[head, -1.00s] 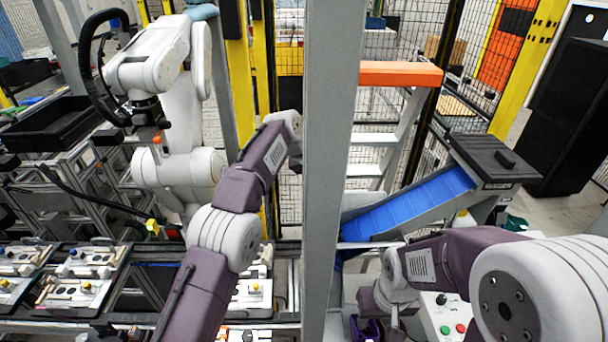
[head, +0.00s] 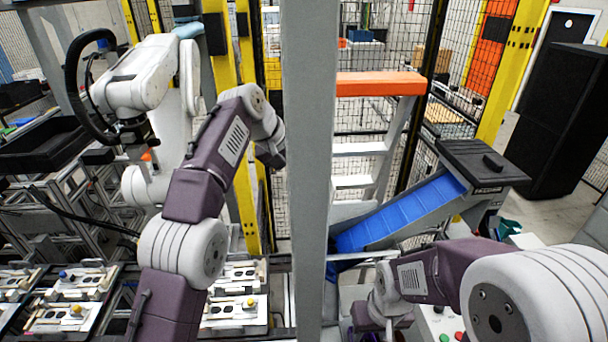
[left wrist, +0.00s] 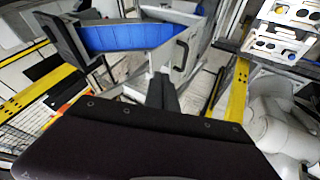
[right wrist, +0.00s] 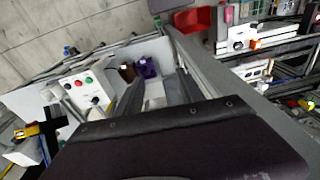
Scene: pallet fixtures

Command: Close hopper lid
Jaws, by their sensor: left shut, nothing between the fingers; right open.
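The hopper lid (head: 482,160) is a dark flat panel with a black handle (head: 494,162). It lies on top of the hopper at the upper end of the blue conveyor, and looks flat and down in the head view. My left gripper (left wrist: 165,90) is shut and empty; in its wrist view the blue conveyor (left wrist: 125,37) is ahead. In the head view the left wrist is left of the grey post, away from the lid. My right gripper (right wrist: 163,78) is open and empty, low and left of the hopper. No gripper touches the lid.
A grey post (head: 305,180) stands between my arms. A white robot arm (head: 150,85) and fixture trays (head: 70,300) are at left. An orange-topped step ladder (head: 380,83) stands behind the conveyor. A button box (right wrist: 85,90) and a purple object (right wrist: 147,67) lie below my right gripper.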

